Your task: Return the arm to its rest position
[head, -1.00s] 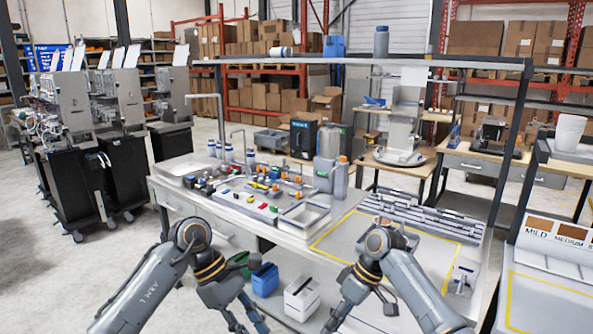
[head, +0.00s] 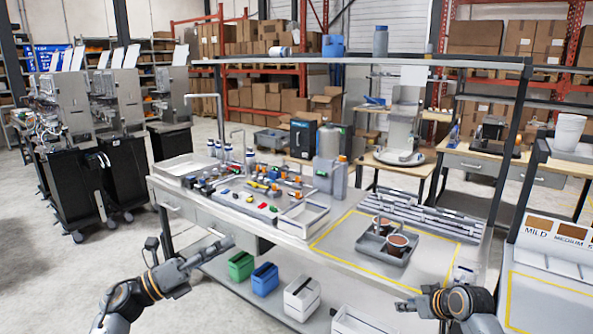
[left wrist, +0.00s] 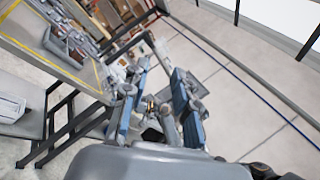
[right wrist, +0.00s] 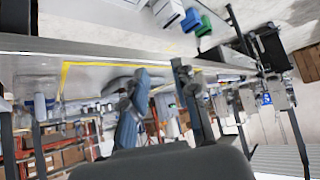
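My left gripper (head: 222,246) is at the lower left of the head view, in front of the bench and clear of it. In the left wrist view its two fingers (left wrist: 156,88) stand apart with nothing held between them. My right gripper (head: 408,304) is at the lower right of the head view, in front of the bench's yellow-taped area. In the right wrist view its fingers (right wrist: 160,82) are also apart and empty. A grey tray (head: 371,253) with two brown-filled cups (head: 397,241) sits inside the yellow outline, away from both grippers.
The bench (head: 335,245) carries small coloured parts, bottles and a metal rack. Green (head: 241,265), blue (head: 265,279) and white (head: 301,297) bins stand on its lower shelf. A sample counter (head: 550,290) is at the right. Open floor (head: 60,280) lies at the left.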

